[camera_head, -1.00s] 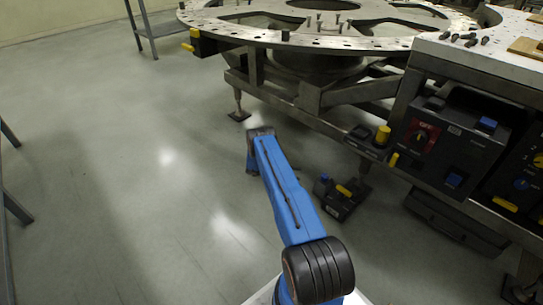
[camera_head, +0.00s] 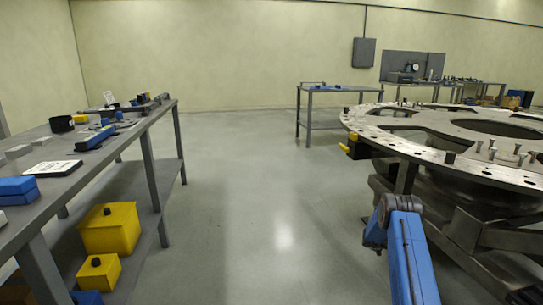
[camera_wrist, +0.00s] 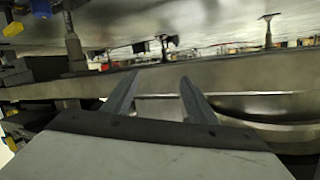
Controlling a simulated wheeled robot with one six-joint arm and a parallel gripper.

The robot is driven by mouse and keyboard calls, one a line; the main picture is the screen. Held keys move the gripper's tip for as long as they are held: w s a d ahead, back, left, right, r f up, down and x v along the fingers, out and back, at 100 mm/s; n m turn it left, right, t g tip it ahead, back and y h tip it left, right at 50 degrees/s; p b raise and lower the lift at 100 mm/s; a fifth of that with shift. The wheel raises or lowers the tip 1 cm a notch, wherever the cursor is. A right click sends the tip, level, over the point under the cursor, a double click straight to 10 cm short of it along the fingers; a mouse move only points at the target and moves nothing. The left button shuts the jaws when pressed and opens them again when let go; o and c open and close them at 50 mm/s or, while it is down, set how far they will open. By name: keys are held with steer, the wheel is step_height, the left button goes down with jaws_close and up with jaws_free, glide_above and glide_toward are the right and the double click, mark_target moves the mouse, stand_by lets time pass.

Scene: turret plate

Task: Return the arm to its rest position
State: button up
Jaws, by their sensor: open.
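My blue arm (camera_head: 412,262) shows at the lower right of the head view, raised beside the turret plate. The turret plate (camera_head: 436,152) is a large round metal ring with bolts on top, on a heavy frame at the right. My gripper (camera_wrist: 158,98) shows in the wrist view with its two dark fingers apart and nothing between them. It faces a grey metal beam (camera_wrist: 240,82) of the turret frame; I cannot tell the gap between them. The gripper is not distinguishable in the head view.
A grey workbench (camera_head: 150,120) with tools stands at the left, with yellow boxes (camera_head: 110,228) on its lower shelf. A small table (camera_head: 325,90) stands at the back. The floor (camera_head: 260,200) between the bench and the turret is clear.

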steer(key=w+a+r+n+t+y, duration=0.15)
steer(key=w+a+r+t, duration=0.25)
steer(key=r, duration=0.5)
steer(key=w+a+r+n+t, duration=0.3)
steer(key=w+a+r+t, duration=0.15)
steer(key=r, duration=0.55)
steer(key=w+a+r+n+t+y, duration=0.1)
steer(key=w+a+r+n+t, duration=0.25)
steer(key=r, duration=0.55)
steer(key=s+a+r+n+t+y, duration=0.2)
steer(key=s+a+r+n+y, duration=0.15)
steer(key=a+r, duration=0.75)
steer(key=s+a+r+n+t+y, duration=0.2)
steer(key=s+a+r+y, duration=0.25)
steer(key=a+r, duration=0.6)
steer(key=s+a+r+n+g+y, duration=0.1)
steer(key=s+a+n+y, duration=0.2)
steer(key=s+a, duration=0.8)
steer(key=s+a+n+g+y, duration=0.15)
steer(key=s+a+n, duration=0.25)
steer(key=s+a, duration=0.7)
steer(key=s+d+f+n+g, duration=0.1)
steer(key=s+f, duration=0.4)
steer(key=s, duration=1.3)
steer(key=s+f+n+g, duration=0.2)
steer(key=s+f+g, duration=0.2)
steer(key=s, duration=1.4)
steer(key=shift+s+d+f, duration=0.4)
steer(key=shift+f, duration=0.05)
